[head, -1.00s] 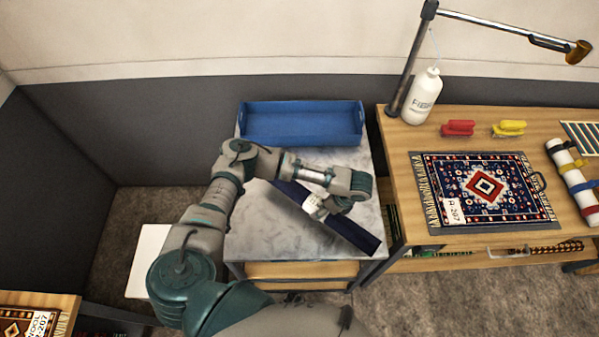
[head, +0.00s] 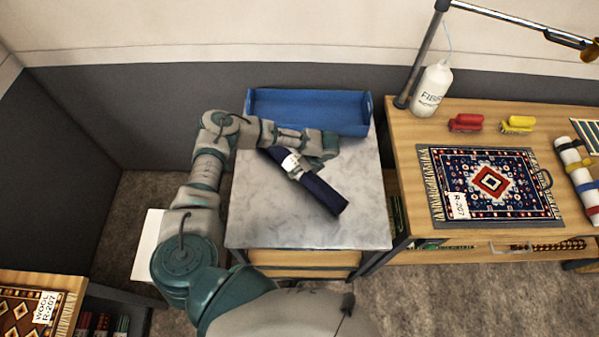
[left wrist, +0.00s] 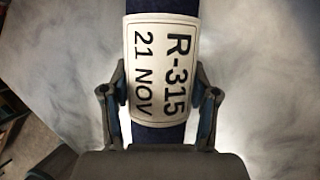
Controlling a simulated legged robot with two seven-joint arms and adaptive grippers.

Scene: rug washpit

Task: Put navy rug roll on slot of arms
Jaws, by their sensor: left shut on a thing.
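The navy rug roll (head: 320,190) lies diagonally over the grey marbled tabletop, with a white label around it. In the left wrist view the roll (left wrist: 160,137) runs up between the fingers, and its label (left wrist: 162,65) reads "R-315 21 NOV". My left gripper (head: 297,166) is shut on the roll at the label, with one finger on each side in the left wrist view (left wrist: 160,105). I cannot tell whether the roll touches the tabletop. My right gripper is not in view. I cannot make out a slot of arms.
A blue tray (head: 310,112) stands at the back of the marbled table (head: 260,225). The wooden bench at right holds a patterned rug (head: 490,188), a white bottle (head: 431,90), red (head: 466,123) and yellow (head: 517,124) brushes, and a strapped white roll (head: 578,178). A lower shelf stands at bottom left.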

